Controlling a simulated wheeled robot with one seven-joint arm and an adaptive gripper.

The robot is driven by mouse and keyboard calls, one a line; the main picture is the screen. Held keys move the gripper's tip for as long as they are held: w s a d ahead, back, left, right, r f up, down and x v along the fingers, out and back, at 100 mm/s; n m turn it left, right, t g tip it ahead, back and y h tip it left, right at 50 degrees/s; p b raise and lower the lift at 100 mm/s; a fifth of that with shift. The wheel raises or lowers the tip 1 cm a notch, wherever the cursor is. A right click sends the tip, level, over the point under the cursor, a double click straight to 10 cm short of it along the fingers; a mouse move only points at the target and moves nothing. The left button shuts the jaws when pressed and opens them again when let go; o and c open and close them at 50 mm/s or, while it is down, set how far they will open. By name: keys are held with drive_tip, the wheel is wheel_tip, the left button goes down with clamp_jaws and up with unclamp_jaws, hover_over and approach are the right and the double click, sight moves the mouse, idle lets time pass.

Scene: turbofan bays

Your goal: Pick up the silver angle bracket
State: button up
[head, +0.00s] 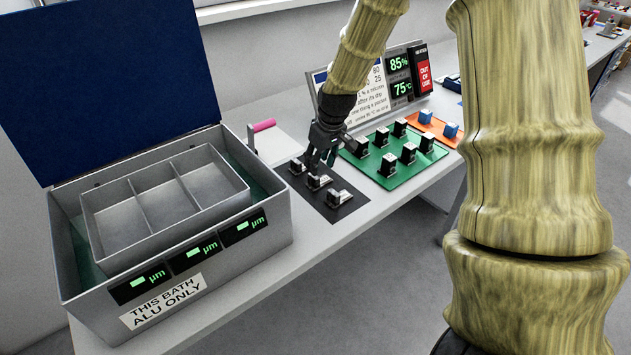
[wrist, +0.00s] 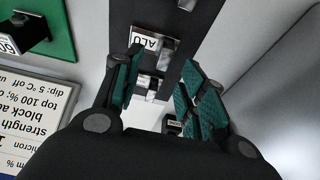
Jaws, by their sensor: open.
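Several silver angle brackets with small labels sit in a row on a dark mat (head: 333,209). In the head view, one bracket (head: 338,197) is nearest the front, another (head: 318,181) is in the middle, and a third (head: 297,166) is at the back left, close to the gripper. My gripper (head: 323,157) is open and empty above the back part of the mat. In the wrist view its teal-padded fingers (wrist: 160,88) are spread, with a bracket (wrist: 147,84) between or below them. A bracket labelled ALU (wrist: 158,46) lies beyond. I cannot tell whether the fingers touch anything.
A grey bath (head: 180,300) with a raised blue lid (head: 105,80) stands left, marked "THIS BATH ALU ONLY", holding a three-compartment tray (head: 125,262). Right are a green mat (head: 405,170) with several dark blocks, an orange mat (head: 440,133) with blue blocks, and a display panel (head: 400,62).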

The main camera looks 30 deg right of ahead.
sight(319, 178)
drive_tip(key=shift+a+p+x, duration=0.15)
drive_tip(key=shift+p+x, duration=0.3)
drive_tip(key=shift+x, duration=0.85)
drive_tip(key=shift+a+p+x, duration=0.15)
drive_tip(key=shift+p+x, duration=0.25)
drive_tip(key=shift+x, duration=1.9)
drive_tip(key=shift+c, duration=0.5)
clamp_jaws()
